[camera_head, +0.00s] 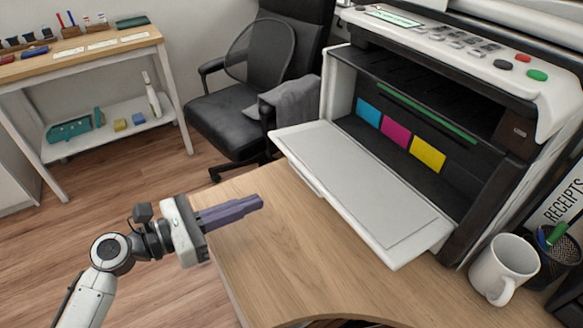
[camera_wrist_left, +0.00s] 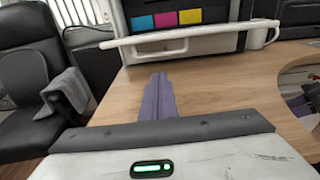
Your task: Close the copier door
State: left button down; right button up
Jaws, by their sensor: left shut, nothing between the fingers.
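The copier (camera_head: 450,60) stands on the wooden desk at the right. Its white door (camera_head: 350,185) is folded down and open, lying out nearly level over the desk, with coloured cyan, magenta and yellow panels showing inside. In the left wrist view the door (camera_wrist_left: 190,36) is a white slab seen almost edge-on ahead. My left gripper (camera_head: 260,202) has purple fingers, shut and empty, above the near left part of the desk. It is apart from the door, to its left and nearer to me. The shut fingers (camera_wrist_left: 158,80) also show in the left wrist view, pointing toward the door. My right gripper is not in view.
A white mug (camera_head: 503,268) and a black mesh pen holder (camera_head: 556,254) stand right of the copier door. The desk (camera_head: 275,260) is clear between gripper and door. A black office chair (camera_head: 240,120) with a grey cloth stands behind the desk's left edge.

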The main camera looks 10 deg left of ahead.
pick_arm(q)
jog(key=x, duration=1)
jog(key=shift+r, duration=0.1)
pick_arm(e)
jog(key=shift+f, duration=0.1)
